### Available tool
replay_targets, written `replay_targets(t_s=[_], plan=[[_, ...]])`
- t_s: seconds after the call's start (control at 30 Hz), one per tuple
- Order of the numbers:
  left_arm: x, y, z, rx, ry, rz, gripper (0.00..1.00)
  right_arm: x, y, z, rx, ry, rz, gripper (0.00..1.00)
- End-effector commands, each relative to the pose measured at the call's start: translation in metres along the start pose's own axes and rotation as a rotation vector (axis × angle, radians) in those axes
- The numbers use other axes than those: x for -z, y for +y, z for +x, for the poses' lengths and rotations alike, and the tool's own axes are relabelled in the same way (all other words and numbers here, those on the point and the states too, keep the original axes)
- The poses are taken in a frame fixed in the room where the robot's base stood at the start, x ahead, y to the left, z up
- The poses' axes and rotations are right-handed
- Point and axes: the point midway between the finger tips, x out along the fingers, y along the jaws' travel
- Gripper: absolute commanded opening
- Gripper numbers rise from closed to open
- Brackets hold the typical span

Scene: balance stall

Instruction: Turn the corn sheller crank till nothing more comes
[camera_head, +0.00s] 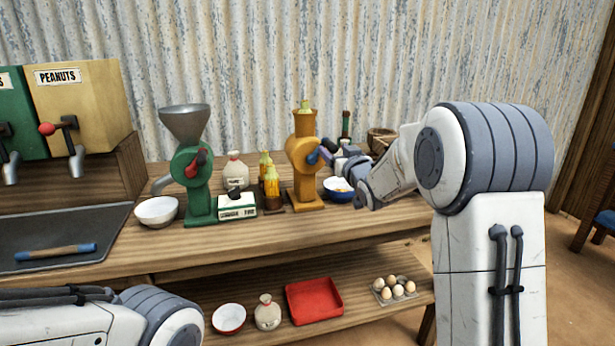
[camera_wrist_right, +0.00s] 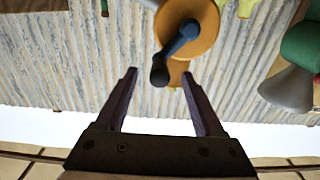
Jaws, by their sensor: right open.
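The orange corn sheller (camera_head: 303,165) stands on the counter with a pale green-yellow corn cob (camera_head: 305,105) sticking out of its top. Its blue crank (camera_head: 317,156) is on the side facing my right arm. The crank also shows in the right wrist view (camera_wrist_right: 178,46), its dark handle end lying between the fingertips. My right gripper (camera_head: 334,154) is open around or just short of the handle; I cannot tell the depth. My left gripper is out of view.
A green grinder (camera_head: 197,185), a scale (camera_head: 237,207), a white bowl (camera_head: 156,211), a sack (camera_head: 236,172) and upright corn cobs (camera_head: 271,184) crowd the counter left of the sheller. A red tray (camera_head: 314,301) and eggs (camera_head: 396,291) are on the shelf below.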

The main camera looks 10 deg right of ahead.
Motion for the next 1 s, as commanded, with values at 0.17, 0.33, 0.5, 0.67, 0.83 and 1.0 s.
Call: replay_targets(t_s=[0.17,0.33,0.5,0.67,0.83,1.0], plan=[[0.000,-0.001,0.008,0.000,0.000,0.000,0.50,-0.001,0.000,-0.019,-0.001,0.001,0.000,0.70],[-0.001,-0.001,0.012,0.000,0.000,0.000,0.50,0.000,0.000,-0.036,-0.001,0.001,0.000,0.70],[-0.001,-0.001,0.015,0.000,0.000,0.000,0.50,0.000,0.000,-0.047,-0.001,0.000,0.001,0.70],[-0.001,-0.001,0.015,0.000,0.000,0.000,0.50,0.000,0.000,-0.049,-0.001,-0.001,0.001,0.70],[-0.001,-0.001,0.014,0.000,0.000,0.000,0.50,-0.001,-0.001,-0.049,0.000,-0.003,0.001,0.70],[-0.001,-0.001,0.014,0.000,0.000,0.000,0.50,-0.022,-0.041,-0.059,0.028,-0.125,0.001,0.70]])
